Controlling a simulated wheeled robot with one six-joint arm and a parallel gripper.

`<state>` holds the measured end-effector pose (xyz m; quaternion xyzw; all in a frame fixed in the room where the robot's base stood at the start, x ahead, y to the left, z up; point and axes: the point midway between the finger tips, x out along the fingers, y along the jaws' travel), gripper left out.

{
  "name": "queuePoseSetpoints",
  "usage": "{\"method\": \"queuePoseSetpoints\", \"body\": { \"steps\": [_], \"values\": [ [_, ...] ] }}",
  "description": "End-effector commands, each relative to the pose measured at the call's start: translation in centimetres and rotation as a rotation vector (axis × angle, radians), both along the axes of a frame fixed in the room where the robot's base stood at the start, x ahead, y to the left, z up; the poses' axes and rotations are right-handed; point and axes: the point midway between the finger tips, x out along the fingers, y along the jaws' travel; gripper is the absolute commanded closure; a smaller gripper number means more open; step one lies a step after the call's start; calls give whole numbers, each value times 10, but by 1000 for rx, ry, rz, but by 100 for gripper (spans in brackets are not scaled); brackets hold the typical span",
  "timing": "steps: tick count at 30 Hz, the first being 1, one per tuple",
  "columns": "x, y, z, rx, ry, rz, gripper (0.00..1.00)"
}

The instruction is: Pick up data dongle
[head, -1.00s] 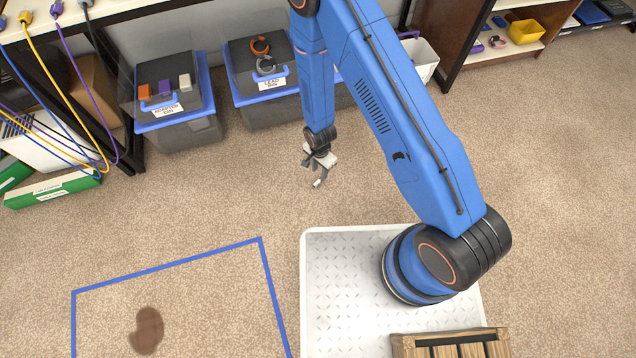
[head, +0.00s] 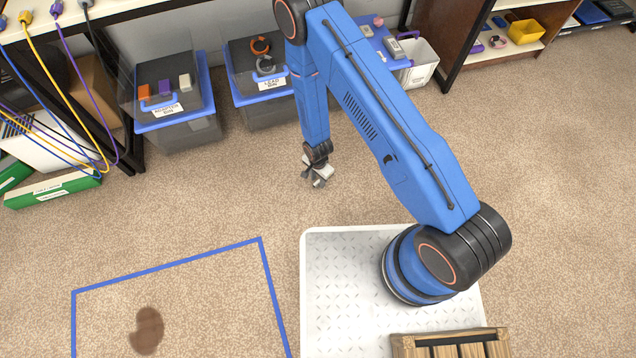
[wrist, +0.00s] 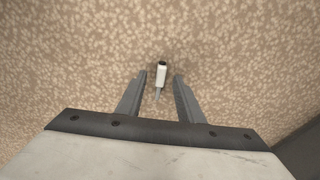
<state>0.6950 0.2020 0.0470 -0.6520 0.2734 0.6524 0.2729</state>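A small white stick-like piece with a dark end (wrist: 161,72), which looks like the data dongle, shows in the wrist view against the carpet. My gripper (wrist: 160,77) is open, with one finger on each side of the piece and a visible gap to both. The piece's near end narrows to a thin grey tip between the fingers. I cannot tell how high the fingertips are above the carpet. In the head view my gripper (head: 317,178) points down over the carpet, and the piece cannot be made out there.
Two dark bins with blue rims stand at the back, one labelled adapter bin (head: 196,122) and one lead bin (head: 232,75). A third blue-lidded bin (head: 400,62) is partly behind my arm. A blue floor outline (head: 170,264) lies front left. Open carpet surrounds the gripper.

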Motion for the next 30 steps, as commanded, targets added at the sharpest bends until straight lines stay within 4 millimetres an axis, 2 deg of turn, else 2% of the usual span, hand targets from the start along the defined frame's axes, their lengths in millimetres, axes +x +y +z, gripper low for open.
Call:
{"method": "queuePoseSetpoints", "body": {
  "steps": [7,12,23,30],
  "values": [
    [0,0,-2,1,-1,0,66],
    [0,0,-2,0,0,0,100],
    [0,0,0,1,-1,0,100],
    [1,1,26,1,-3,0,100]
  ]
}}
